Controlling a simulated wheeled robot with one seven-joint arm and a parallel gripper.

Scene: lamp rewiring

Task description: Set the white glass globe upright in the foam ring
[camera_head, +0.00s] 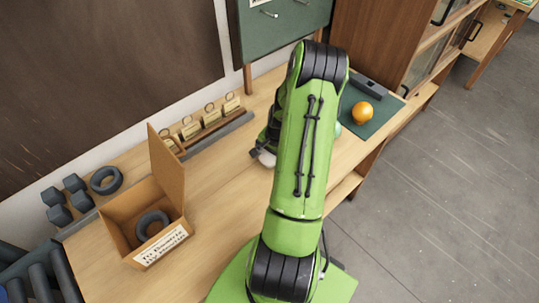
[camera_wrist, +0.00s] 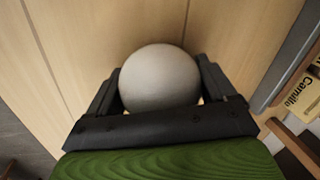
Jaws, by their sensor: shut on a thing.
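The white glass globe (camera_wrist: 160,78) sits between the two black fingers of my gripper (camera_wrist: 158,70) in the wrist view, and the fingers are shut on it. In the head view my green arm covers most of the gripper, and only a small pale patch shows at its left side over the table. I cannot tell whether the globe touches the tabletop. One dark grey ring (camera_head: 152,223) lies inside an open cardboard box. Another dark ring (camera_head: 106,180) lies on the table behind the box. I cannot tell which ring is foam.
The cardboard box (camera_head: 118,226) has a raised flap and a written label. Dark blocks (camera_head: 58,204) stand at the left. A rack of name tags (camera_head: 212,122) runs along the back. An orange ball (camera_head: 362,113) sits on a green mat (camera_head: 384,107). Bare tabletop (camera_head: 215,205) lies right of the box.

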